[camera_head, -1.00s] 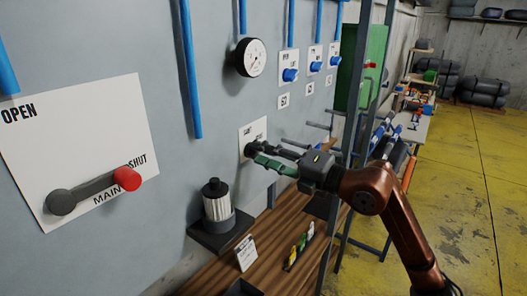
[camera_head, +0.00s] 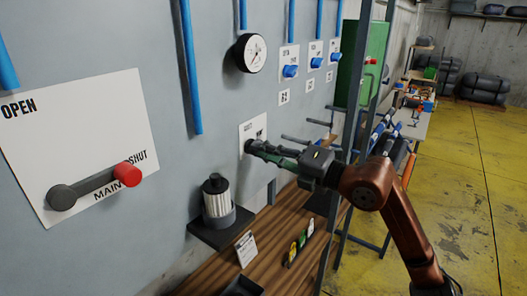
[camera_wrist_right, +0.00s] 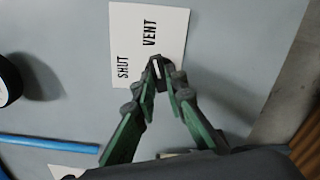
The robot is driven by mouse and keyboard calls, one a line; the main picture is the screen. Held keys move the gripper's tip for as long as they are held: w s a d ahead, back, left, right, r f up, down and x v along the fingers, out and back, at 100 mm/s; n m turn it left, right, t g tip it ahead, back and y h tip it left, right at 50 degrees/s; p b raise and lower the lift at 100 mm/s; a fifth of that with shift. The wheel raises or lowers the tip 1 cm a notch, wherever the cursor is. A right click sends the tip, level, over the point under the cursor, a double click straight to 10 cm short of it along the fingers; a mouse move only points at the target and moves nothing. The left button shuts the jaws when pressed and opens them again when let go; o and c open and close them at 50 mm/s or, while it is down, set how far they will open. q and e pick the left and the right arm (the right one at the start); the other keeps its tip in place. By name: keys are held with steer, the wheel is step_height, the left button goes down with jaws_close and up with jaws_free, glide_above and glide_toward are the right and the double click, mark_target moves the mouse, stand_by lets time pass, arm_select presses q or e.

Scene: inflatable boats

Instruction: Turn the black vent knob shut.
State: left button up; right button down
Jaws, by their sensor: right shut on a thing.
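The black vent knob (camera_wrist_right: 157,68) sits on a white plate (camera_wrist_right: 176,28) lettered "SHUT" and "VENT" in the right wrist view. A pale line runs along the knob. In the head view the plate (camera_head: 253,129) is on the grey wall panel, and the knob is mostly hidden by the fingers. My right gripper (camera_head: 250,147) reaches the panel from the right, its green and dark fingers closed on the knob. In the wrist view its fingertips (camera_wrist_right: 158,76) meet at the knob from both sides. My left gripper is not in view.
A red-ended main lever (camera_head: 95,187) is on the panel at left. A round gauge (camera_head: 250,53) and several blue knobs (camera_head: 290,71) are above. A canister (camera_head: 217,198) stands on a bracket below. A wooden bench (camera_head: 275,235) and a dark upright post (camera_head: 352,90) are near my right arm.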

steer(key=shift+f, duration=0.1)
steer(key=shift+n+b, duration=4.65)
steer(key=shift+n, duration=2.25)
steer(key=c, duration=2)
jaws_free()
steer(key=shift+o, duration=0.2)
